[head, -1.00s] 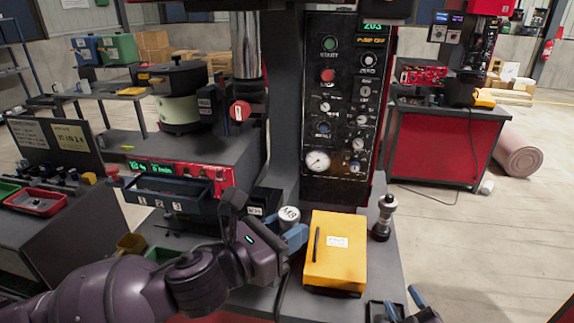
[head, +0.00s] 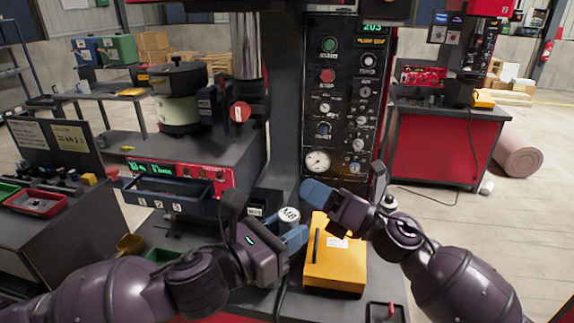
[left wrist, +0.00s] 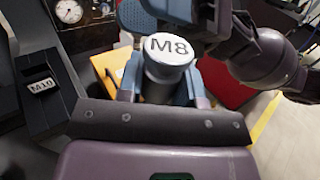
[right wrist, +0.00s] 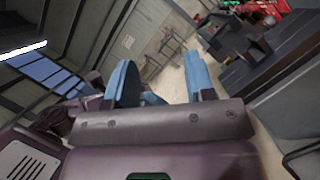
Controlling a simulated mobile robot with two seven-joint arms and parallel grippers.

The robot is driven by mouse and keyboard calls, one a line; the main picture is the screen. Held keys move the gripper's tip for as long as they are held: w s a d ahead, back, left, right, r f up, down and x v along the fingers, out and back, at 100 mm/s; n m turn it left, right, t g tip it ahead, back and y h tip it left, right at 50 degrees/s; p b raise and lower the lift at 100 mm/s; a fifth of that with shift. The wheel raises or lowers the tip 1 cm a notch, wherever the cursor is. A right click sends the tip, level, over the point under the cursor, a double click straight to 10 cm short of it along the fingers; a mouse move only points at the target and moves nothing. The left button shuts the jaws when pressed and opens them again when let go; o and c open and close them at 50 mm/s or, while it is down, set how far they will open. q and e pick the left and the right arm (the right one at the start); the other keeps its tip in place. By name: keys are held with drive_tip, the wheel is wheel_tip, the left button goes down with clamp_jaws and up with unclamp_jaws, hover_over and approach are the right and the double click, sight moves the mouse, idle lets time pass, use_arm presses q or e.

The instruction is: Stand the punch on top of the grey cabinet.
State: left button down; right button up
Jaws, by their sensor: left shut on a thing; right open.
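The likely punch is a metal cylinder with a white top marked M8 (head: 289,214); it also shows upright in the left wrist view (left wrist: 166,50). My left gripper (head: 294,238) is shut around it, below its top. My right gripper (head: 318,192) is open, close behind and right of the cylinder; its blue fingers also show in its own view (right wrist: 163,82), with nothing between them. The grey cabinet seems to be the boxy grey unit (head: 222,150) at the left, with a red front panel. A pot-like green and black bowl stands on its top.
An open drawer (head: 165,198) marked 1, 2, 3 juts from the unit. A black block marked M10 (left wrist: 42,88) stands beside the cylinder. A yellow box (head: 335,270) with a pen lies under my right arm. A metal fitting (head: 389,203) is partly hidden. The press panel (head: 342,100) rises behind.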

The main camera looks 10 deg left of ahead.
drive_tip(key=s+a+r+n+g+h, duration=0.2)
drive_tip(key=a+r+n+g+h, duration=0.25)
drive_tip(key=n, duration=0.65)
wheel_tip(320, 180, up, 4)
drive_tip(key=n+g+h, duration=0.2)
drive_tip(key=n+h, duration=1.3)
drive_tip(key=n, duration=0.4)
hover_over(287, 213)
drive_tip(key=a, duration=0.1)
drive_tip(key=shift+s+f, duration=0.1)
drive_tip(key=shift+s, duration=0.1)
drive_tip(key=shift+w+d+r+n+t+h, duration=0.15)
drive_tip(key=shift+d+r+n+t+h, duration=0.25)
drive_tip(key=shift+n, duration=0.3)
drive_tip(key=shift+d+f, duration=0.1)
drive_tip(key=shift+f, duration=3.55)
